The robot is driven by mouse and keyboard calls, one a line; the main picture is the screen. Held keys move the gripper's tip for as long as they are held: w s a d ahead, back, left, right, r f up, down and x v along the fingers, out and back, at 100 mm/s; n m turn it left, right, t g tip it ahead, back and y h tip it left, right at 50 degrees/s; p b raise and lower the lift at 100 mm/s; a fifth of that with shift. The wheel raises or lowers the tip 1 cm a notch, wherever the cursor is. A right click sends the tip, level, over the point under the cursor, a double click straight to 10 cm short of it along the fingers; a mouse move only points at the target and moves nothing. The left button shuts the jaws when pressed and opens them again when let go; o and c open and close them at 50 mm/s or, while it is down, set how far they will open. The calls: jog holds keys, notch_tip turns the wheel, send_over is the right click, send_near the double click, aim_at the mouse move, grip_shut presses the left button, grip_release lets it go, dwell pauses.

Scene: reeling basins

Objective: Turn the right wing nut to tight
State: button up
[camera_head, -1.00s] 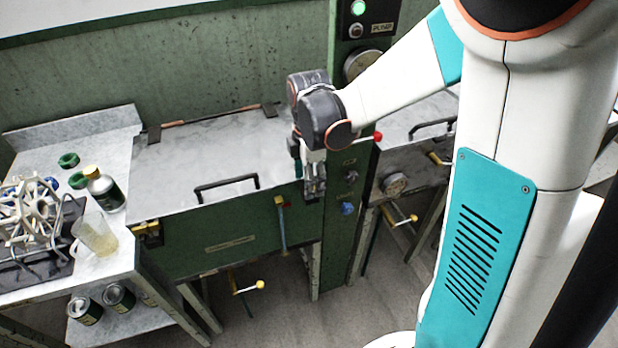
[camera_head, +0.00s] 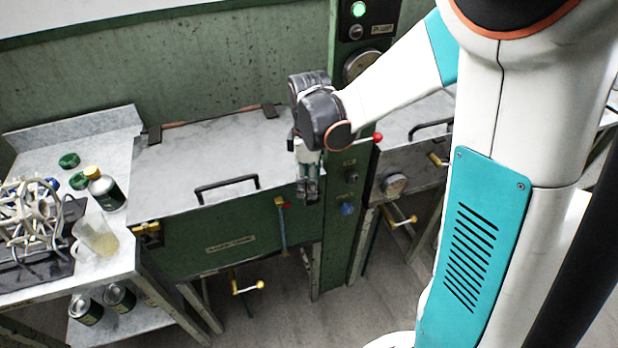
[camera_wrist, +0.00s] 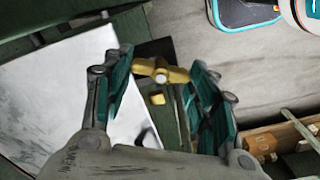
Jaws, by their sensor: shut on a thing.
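The right wing nut (camera_wrist: 160,72) is yellow brass and sits between the fingers of my gripper (camera_wrist: 158,88) in the wrist view. The fingers are shut on it, one pad against each wing end. In the head view, my gripper (camera_head: 307,190) points down at the right front corner of the green basin (camera_head: 190,235) and hides this nut. The basin's grey lid (camera_head: 165,185) is down. A matching brass fitting (camera_head: 147,231) shows at the left front corner. How tight the right nut is cannot be told.
A green post (camera_head: 340,240) with knobs stands just right of my gripper. A side table (camera_head: 105,265) at left holds a bottle, a beaker and a rack.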

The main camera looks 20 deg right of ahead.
jog(key=m, duration=0.6)
jog(key=shift+w+d, duration=0.1)
jog(key=m, duration=0.6)
jog(key=shift+d, duration=0.1)
dwell(0.5)
jog(key=o, duration=1.1)
jog(key=shift+c, duration=0.2)
jog(key=shift+r, duration=0.1)
notch_tip(320, 180, up, 12)
